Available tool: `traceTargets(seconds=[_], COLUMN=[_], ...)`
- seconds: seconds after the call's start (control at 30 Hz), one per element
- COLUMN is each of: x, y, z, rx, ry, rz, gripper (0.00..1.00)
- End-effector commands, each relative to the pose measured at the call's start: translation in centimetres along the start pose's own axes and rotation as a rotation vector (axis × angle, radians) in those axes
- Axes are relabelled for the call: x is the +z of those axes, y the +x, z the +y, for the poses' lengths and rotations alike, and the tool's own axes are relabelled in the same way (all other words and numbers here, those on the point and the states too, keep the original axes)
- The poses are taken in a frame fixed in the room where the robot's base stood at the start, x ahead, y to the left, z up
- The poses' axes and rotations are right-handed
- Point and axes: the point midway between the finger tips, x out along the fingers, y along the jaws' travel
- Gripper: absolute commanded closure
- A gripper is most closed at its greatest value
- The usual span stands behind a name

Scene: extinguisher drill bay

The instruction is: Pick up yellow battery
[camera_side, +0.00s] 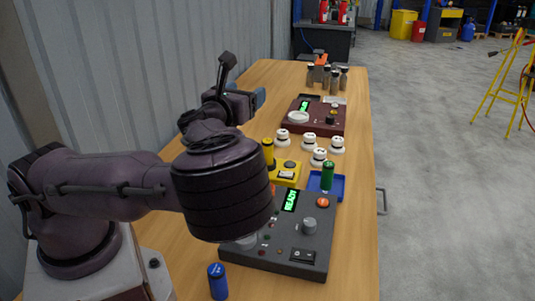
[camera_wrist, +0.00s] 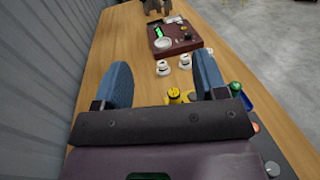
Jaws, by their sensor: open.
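The yellow battery (camera_side: 268,153) stands upright at the yellow holder (camera_side: 286,173) near the middle of the table. In the wrist view, the yellow battery (camera_wrist: 174,94) shows just past my gripper's dark palm edge, between the lines of the two blue fingers and nearer the right one. My gripper (camera_side: 259,97) is open and empty, above the table in the side view; the wrist view shows its fingers (camera_wrist: 163,78) spread wide. The gripper is apart from the battery. The palm hides part of the yellow holder in the wrist view.
A green battery (camera_side: 327,176) stands in a blue tray (camera_side: 339,187). A blue battery (camera_side: 218,281) stands near the front. A grey control box (camera_side: 268,245) and a maroon box (camera_side: 320,118) flank several white knobs (camera_side: 309,140). Grey cylinders (camera_side: 334,80) stand at the back.

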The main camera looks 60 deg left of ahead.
Motion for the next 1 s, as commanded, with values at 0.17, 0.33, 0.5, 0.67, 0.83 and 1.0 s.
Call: traceTargets(seconds=[0.17,0.33,0.5,0.67,0.83,1.0], x=[-4.9,-11.3,-17.6,-19.6,-19.5,-19.4], y=[0.0,0.0,0.0,0.7,3.7,6.5], z=[0.0,0.1,0.1,0.0,0.1,0.0], rx=[0.0,0.0,-0.001,0.002,0.002,0.001], ry=[0.007,0.007,0.002,-0.002,-0.004,-0.003], rz=[0.006,0.008,0.004,0.0,-0.001,-0.001], gripper=[0.35,0.35,0.35,0.35,0.35,0.35])
